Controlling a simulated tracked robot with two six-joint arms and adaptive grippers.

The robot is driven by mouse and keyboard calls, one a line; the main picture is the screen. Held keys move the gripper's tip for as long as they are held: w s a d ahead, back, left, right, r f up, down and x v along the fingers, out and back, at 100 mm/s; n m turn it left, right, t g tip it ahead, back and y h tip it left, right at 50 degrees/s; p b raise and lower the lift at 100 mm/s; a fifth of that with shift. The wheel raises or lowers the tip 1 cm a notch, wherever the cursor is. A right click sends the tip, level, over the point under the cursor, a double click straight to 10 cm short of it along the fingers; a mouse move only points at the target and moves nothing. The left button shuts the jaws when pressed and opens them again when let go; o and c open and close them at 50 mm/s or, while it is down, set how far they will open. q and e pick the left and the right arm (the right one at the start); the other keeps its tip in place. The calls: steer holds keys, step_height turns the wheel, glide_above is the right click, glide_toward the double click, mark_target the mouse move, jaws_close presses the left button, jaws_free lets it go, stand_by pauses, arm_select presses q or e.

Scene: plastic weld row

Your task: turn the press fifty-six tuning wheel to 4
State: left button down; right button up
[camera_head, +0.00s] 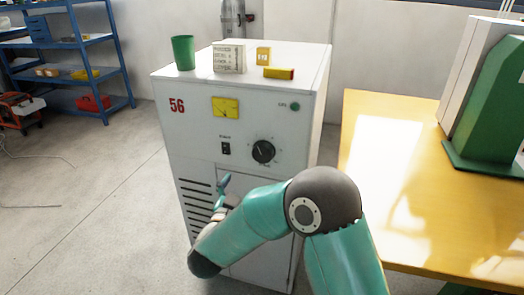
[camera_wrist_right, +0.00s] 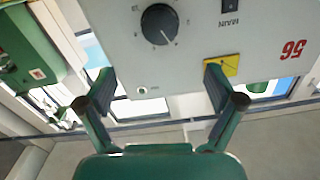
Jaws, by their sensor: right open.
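The tuning wheel (camera_head: 263,151) is a round black knob on the front of the white cabinet (camera_head: 210,165) marked 56. In the right wrist view the wheel (camera_wrist_right: 160,24) appears upside down, beyond the fingertips and roughly centred between them. A pale pointer line shows on it; the scale marks around it are too small to read. My right gripper (camera_head: 222,190) is in front of the cabinet, below and left of the wheel. In the right wrist view its fingers (camera_wrist_right: 160,80) are spread wide with nothing between them. My left gripper is not in view.
The cabinet front also has a yellow meter (camera_head: 225,107), a black switch (camera_head: 226,148) and a green lamp (camera_head: 295,106). A green cup (camera_head: 183,52) and small boxes stand on top. A yellow table (camera_head: 385,150) is at the right, a blue shelf (camera_head: 70,47) at the left.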

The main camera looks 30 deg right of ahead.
mark_target(261, 154)
steer(key=p+x, duration=0.1)
steer(key=x, duration=1.4)
steer(key=shift+a+p, duration=0.1)
steer(key=shift+p, duration=0.25)
steer(key=c, duration=1.1)
steer(key=shift+n, duration=0.4)
steer(key=o, duration=1.1)
steer(key=shift+a, duration=0.1)
